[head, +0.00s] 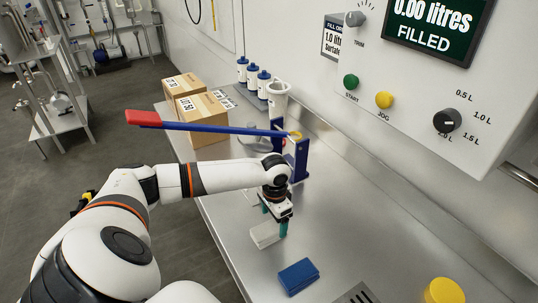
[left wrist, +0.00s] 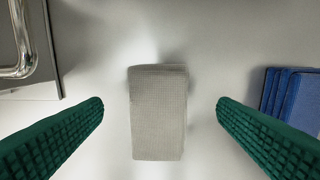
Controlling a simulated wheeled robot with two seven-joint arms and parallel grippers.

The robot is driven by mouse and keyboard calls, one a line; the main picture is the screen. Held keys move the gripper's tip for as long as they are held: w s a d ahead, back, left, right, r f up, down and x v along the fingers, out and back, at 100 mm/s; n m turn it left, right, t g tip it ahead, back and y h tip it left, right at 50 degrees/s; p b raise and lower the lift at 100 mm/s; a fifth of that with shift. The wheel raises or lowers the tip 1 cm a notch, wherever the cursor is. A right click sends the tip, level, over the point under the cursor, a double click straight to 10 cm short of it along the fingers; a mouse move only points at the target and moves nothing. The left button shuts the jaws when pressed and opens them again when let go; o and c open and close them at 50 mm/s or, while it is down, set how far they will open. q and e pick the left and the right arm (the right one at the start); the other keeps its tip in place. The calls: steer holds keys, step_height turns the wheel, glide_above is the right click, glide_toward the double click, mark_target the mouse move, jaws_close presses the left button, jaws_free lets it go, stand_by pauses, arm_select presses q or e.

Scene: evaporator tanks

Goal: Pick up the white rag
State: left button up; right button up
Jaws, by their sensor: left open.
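The white rag (head: 265,234) is a folded pale block lying on the steel table (head: 338,222), in front of the blue stand. In the left wrist view the rag (left wrist: 158,112) shows its waffle weave and lies midway between the fingers. My left gripper (head: 274,220) points down over the rag, with its green fingers spread. In the left wrist view the open left gripper (left wrist: 160,112) has one finger on each side of the rag, with clear gaps and no contact visible. The height of the fingertips above the table is hard to tell. My right gripper is not in view.
A folded blue cloth (head: 298,276) lies to the right of the rag. A blue stand (head: 297,158) with a long red-tipped blue lever (head: 205,127) rises behind my left wrist. Boxes (head: 202,116) stand at the back left. A yellow lid (head: 444,291) is at lower right.

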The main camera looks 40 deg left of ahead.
mark_target(273, 227)
arm_select(q)
step_height(273, 227, down, 4)
steer(key=shift+s+f, duration=0.1)
steer(key=shift+f, duration=0.05)
steer(key=c, duration=1.1)
step_height(273, 227, up, 10)
steer(key=shift+r, duration=0.1)
